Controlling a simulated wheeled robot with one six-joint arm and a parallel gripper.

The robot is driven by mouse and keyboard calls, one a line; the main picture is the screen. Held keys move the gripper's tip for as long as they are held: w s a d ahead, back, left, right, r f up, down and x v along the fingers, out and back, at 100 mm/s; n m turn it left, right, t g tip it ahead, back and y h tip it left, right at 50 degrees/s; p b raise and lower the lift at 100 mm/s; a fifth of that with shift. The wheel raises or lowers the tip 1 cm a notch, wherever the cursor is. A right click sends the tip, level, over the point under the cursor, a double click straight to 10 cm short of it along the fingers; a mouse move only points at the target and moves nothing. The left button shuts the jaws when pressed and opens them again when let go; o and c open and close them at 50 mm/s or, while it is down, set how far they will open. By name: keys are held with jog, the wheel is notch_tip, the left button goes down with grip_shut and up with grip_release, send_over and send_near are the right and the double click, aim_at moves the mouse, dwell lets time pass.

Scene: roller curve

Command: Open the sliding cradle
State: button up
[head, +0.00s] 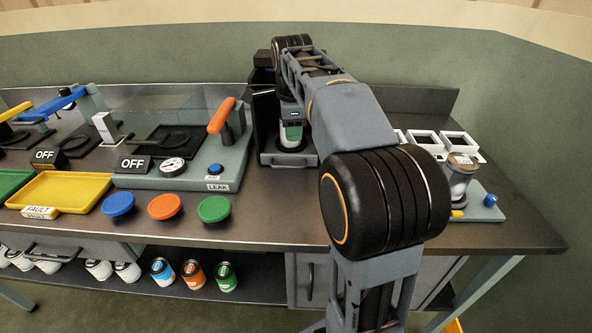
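The sliding cradle seems to be the grey tray-like base (272,159) at the foot of a dark machine (262,78), at the middle back of the bench. A can with a green and white label (291,133) stands upright on it, with a dark part just above. How far the cradle is slid out cannot be told. My arm reaches up from the bottom right and bends over at the machine. My gripper cannot be made out; the arm and machine hide that area. The right side of the machine is also hidden behind my arm.
Left stand a grey leak-test station with an orange lever (222,116), a yellow fault tray (62,190), and blue, orange and green discs (214,208). Right of my arm, a clear-sided container (460,178) stands on a grey base with a blue knob (490,200).

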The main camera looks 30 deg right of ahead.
aim_at(295, 166)
jog(key=shift+m, duration=0.8)
jog(key=w+f+b, duration=0.1)
jog(key=f, duration=0.3)
jog(key=w+d+f+b, duration=0.1)
jog(key=f, duration=0.4)
jog(key=w+d+f, duration=0.1)
jog(key=f, duration=0.3)
jog(key=shift+f+b, duration=0.25)
jog(key=shift+b, duration=0.15)
grip_shut()
